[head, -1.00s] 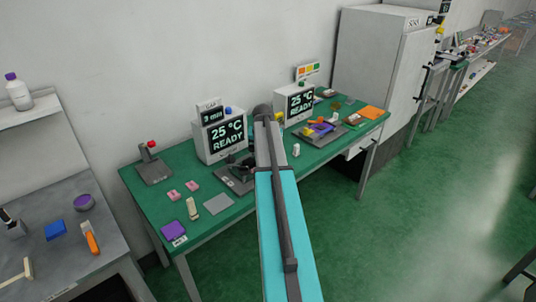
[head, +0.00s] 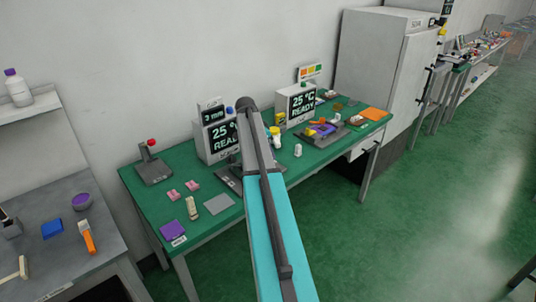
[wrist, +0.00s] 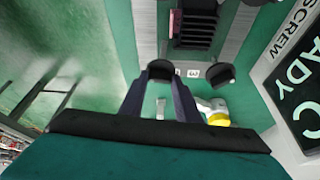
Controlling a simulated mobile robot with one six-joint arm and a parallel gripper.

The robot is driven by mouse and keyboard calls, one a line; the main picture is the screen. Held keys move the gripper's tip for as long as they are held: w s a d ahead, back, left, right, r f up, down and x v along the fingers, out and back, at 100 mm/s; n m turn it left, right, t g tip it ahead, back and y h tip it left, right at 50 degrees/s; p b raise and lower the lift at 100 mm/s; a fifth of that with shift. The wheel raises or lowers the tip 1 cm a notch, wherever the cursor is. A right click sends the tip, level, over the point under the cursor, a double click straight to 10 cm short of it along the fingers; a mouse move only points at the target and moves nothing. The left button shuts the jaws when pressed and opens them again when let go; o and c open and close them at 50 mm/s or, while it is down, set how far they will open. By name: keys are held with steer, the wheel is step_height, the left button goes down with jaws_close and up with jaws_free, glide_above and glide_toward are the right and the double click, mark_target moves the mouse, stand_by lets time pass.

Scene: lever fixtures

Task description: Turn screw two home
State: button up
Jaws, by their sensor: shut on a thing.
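In the wrist view, the two dark fingers of my gripper (wrist: 162,82) reach toward a grey fixture (wrist: 232,30) with a dark ribbed block (wrist: 194,24). They are shut on a dark round screw knob (wrist: 160,67) at the fixture's edge. A second dark knob (wrist: 220,75) stands to its right, apart from the fingers. Small white number labels (wrist: 193,73) lie between the knobs; I cannot read clearly which belongs to the held one. In the head view my arm covers the gripper and most of the fixture, whose grey base (head: 229,180) shows at the arm's left.
A display box reading 25 °C (head: 222,135) stands behind the fixture, close to my arm. A yellow-topped white item (head: 275,137) and a small white piece (head: 298,150) stand right of the arm. A grey plate (head: 218,204) lies on the green table's front left.

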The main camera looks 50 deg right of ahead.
steer(key=m, duration=0.1)
steer(key=m+g+b, duration=0.1)
steer(key=m, duration=0.2)
steer(key=shift+w+d+m+g+y, duration=0.15)
steer(key=shift+w+m+g+y, duration=0.15)
steer(key=shift+g+y, duration=0.1)
steer(key=shift+m+g+y+b, duration=0.4)
steer(key=shift+m+y+b, duration=0.15)
steer(key=shift+m, duration=0.95)
steer(key=shift+s, duration=0.1)
steer(key=o, duration=1)
steer(key=shift+o, duration=0.2)
steer(key=shift+r, duration=0.15)
steer(key=b+v, duration=0.2)
steer(key=v, duration=1.1)
steer(key=shift+a+r, duration=0.2)
